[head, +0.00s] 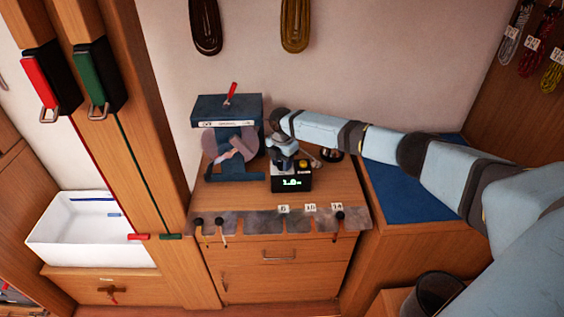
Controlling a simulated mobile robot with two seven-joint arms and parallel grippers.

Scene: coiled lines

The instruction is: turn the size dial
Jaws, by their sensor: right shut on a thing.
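My right gripper (285,163) reaches in from the right over the bench top, just behind a black display box (291,183). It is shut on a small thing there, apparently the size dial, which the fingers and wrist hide. The dial's setting cannot be read. The box has a lit readout, which looks like 1.8 m, and a yellow button (303,164). Left of my gripper stands a blue machine (228,107) with a round disc (229,148), a white label strip and a red lever (231,93) on top. My left gripper is not in view.
A notched metal rail (268,221) with number tags runs along the bench's front edge. A round black object (331,155) lies right of my gripper. A white tray (92,232) is at left. Coiled lines (296,25) hang on the wall. A blue mat (405,190) lies under my right arm.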

